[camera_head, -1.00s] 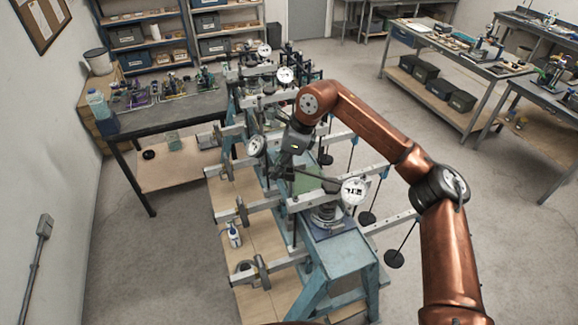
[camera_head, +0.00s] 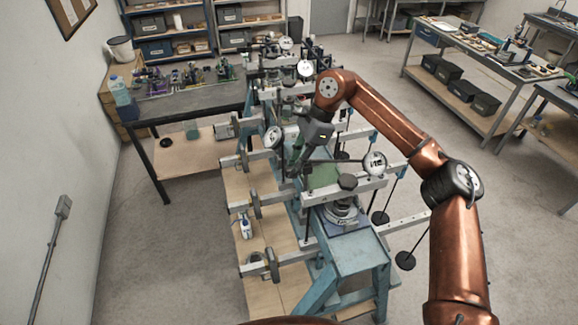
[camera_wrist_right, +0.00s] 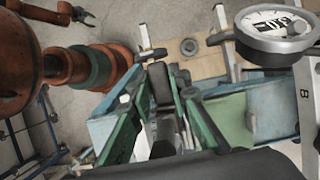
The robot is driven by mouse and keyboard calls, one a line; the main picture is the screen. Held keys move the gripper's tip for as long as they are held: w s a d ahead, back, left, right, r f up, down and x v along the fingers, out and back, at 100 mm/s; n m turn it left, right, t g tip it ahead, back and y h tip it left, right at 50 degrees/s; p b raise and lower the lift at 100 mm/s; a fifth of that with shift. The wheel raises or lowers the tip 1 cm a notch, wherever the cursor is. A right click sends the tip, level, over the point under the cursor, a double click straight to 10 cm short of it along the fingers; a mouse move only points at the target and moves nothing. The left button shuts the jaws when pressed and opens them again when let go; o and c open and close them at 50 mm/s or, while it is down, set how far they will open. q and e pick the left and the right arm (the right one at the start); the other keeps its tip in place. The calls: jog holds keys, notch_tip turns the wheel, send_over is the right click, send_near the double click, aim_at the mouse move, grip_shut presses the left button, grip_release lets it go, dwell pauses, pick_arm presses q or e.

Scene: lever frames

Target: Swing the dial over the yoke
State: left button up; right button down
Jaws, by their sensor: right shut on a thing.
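A round white-faced dial (camera_head: 375,163) stands at the right end of a thin dark arm (camera_head: 335,161), above the near lever beams. My right gripper (camera_head: 296,168) is at the left end of that arm and shut on a dark part, partly hidden by the frame. In the right wrist view a dark rounded piece (camera_wrist_right: 160,85) sits between its green-edged fingers. A white dial (camera_wrist_right: 272,27) fills that view's upper right. I cannot single out the yoke among the beams and brackets. A small dark gripper (camera_wrist_right: 80,14), perhaps my left, shows far off there; its jaws are unclear.
Another dial (camera_head: 273,137) is left of my right gripper, and others stand farther back. A black-knobbed stand (camera_head: 347,183) is on the blue frame (camera_head: 350,250) below the arm. A bench (camera_head: 185,108) is at left.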

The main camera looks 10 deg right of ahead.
jog(key=c, duration=1.8)
grip_release()
jog(key=shift+s+d, duration=0.1)
jog(key=v, duration=1.2)
